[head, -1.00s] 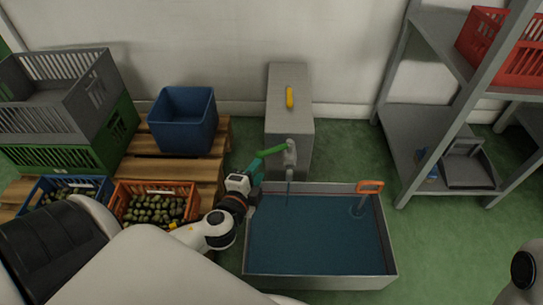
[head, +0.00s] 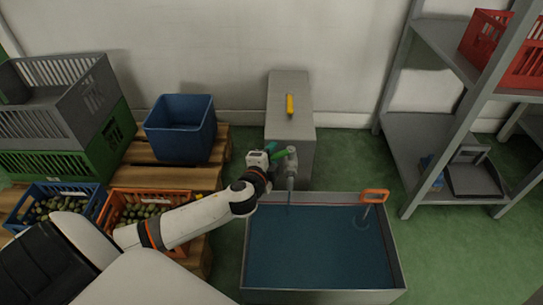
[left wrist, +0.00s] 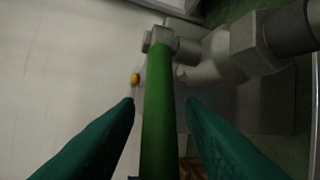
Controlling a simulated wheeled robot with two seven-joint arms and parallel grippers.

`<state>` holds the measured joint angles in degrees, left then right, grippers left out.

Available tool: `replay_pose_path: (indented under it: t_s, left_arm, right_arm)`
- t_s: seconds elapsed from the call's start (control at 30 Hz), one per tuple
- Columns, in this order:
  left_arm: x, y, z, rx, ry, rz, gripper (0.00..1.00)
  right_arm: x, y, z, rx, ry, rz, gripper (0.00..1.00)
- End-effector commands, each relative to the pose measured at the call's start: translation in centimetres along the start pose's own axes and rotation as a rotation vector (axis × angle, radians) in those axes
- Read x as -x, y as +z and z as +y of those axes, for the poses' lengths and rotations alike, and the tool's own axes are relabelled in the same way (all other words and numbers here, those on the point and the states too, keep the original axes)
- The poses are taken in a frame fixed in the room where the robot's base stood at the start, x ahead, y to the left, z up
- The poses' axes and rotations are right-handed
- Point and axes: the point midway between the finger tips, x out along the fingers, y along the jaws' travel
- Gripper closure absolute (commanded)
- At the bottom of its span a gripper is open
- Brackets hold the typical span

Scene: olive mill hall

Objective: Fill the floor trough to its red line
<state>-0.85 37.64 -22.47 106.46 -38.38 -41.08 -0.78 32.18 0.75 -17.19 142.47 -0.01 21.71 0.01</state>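The tap's green lever (head: 279,154) is partly hidden by my left gripper (head: 272,148). In the left wrist view, the green lever (left wrist: 158,110) runs between the teal fingers of my left gripper (left wrist: 160,103), with gaps on both sides. My right gripper is out of view.
An orange-handled tool (head: 374,196) stands in the trough's back right corner. A grey cabinet (head: 290,92) with a yellow handle is behind the tap. Olive crates (head: 150,207) and a blue bin (head: 181,128) are on the left, grey shelving (head: 415,150) on the right.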

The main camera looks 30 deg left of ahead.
Motion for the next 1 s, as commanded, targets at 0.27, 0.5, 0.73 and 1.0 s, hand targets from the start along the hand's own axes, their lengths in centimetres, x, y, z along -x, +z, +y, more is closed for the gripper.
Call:
replay_pose_path:
  t_s: [0.27, 0.5, 0.73, 1.0]
  left_arm:
    - [0.03, 0.00, 0.02, 0.000, 0.000, 0.000, 0.94]
    - [0.05, 0.01, -0.01, 0.000, 0.000, 0.000, 1.00]
    - [0.20, 0.17, -0.03, 0.008, 0.005, 0.025, 1.00]
    - [0.82, 0.82, -0.24, 0.044, 0.031, 0.162, 1.00]
  right_arm:
    - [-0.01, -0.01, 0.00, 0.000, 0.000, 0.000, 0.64]
    - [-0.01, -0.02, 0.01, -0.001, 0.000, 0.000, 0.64]
    - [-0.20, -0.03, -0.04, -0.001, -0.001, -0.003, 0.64]
    - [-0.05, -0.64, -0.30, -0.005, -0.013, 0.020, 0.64]
